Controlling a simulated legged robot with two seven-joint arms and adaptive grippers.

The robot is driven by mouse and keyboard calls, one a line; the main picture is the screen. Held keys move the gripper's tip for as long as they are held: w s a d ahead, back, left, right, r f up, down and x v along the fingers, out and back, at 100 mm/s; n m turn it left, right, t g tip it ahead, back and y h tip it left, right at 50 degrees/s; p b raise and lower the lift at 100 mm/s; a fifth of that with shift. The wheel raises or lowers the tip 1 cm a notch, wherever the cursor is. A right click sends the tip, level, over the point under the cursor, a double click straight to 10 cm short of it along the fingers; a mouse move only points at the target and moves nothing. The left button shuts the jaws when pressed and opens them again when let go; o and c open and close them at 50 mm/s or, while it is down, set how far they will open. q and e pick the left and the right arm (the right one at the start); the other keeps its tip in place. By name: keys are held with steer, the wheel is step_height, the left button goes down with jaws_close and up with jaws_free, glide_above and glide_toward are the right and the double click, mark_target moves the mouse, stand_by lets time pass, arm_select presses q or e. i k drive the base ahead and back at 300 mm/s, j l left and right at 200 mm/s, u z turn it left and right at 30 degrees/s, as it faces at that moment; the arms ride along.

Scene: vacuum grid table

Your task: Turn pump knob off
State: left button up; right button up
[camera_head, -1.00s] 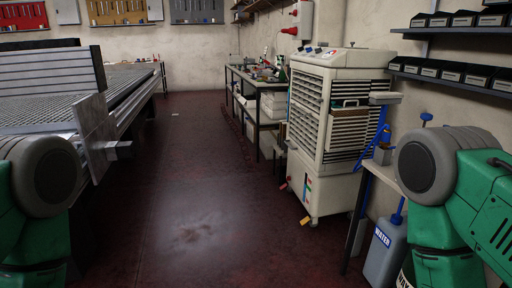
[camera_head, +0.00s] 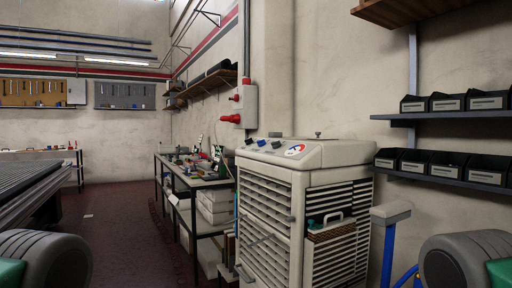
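A beige air cooler (camera_head: 267,213) with slatted sides stands at the centre right. Rounded grey and green parts of my two arms show in the lower left and lower right corners. Neither gripper is in view, and nothing of mine touches the cooler.
A vacuum grid table (camera_head: 30,192) is at the left edge. A cluttered workbench (camera_head: 197,178) stands along the wall behind the cooler. Shelves with black bins (camera_head: 470,168) hang at the right. A red-and-white wall box (camera_head: 243,106) is above the cooler. The floor (camera_head: 125,235) between is clear.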

mark_target(261, 142)
steer(key=i+j+z, duration=0.1)
steer(key=i+j, duration=0.2)
steer(key=i+j+z, duration=0.1)
steer(key=i+j, duration=0.2)
steer(key=i+j+z, duration=0.1)
steer(key=i+j, duration=0.15)
steer(key=j, duration=0.15)
steer(key=i+j, duration=0.3)
steer(key=i+j+z, duration=0.15)
steer(key=j, duration=0.25)
steer(key=i+j+z, duration=0.1)
steer(key=i+j, duration=0.25)
steer(key=i+j+z, duration=0.1)
steer(key=j, duration=0.4)
steer(key=i, duration=0.1)
